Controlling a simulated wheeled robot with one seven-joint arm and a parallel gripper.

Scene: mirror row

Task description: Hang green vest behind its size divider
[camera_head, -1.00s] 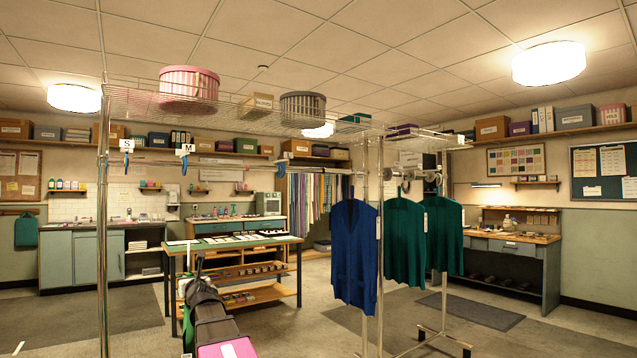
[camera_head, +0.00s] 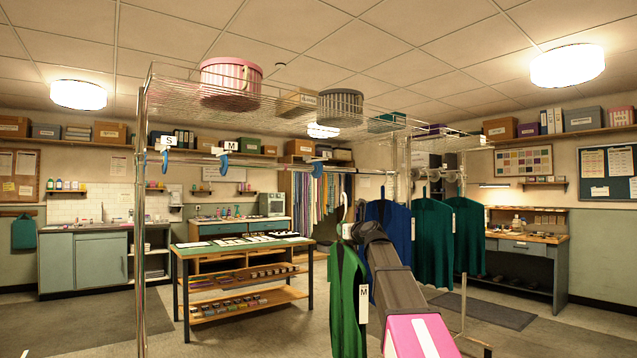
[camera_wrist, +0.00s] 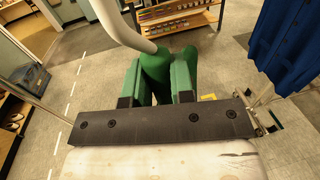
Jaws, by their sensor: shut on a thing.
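The green vest (camera_head: 346,295) hangs from a pale hanger (camera_head: 343,208) with a white tag marked M (camera_head: 363,304). My gripper (camera_wrist: 157,88) is shut on the hanger, with green vest cloth (camera_wrist: 156,68) showing beyond it in the wrist view. My arm partly covers the view there. On the rack rail (camera_head: 290,160), an S divider (camera_head: 167,140) is at the left and an M divider (camera_head: 228,146) is to its right, each with a blue clip below. The vest is in front of the rail, lower and right of the M divider. The exact grip contact is hidden.
A blue garment (camera_head: 392,222) and two teal garments (camera_head: 433,242) hang on the rail to the right, the blue one partly behind my arm. The rail between the M divider and the blue garment looks mostly free. A chrome post (camera_head: 140,230) stands at left, a worktable (camera_head: 245,245) behind.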

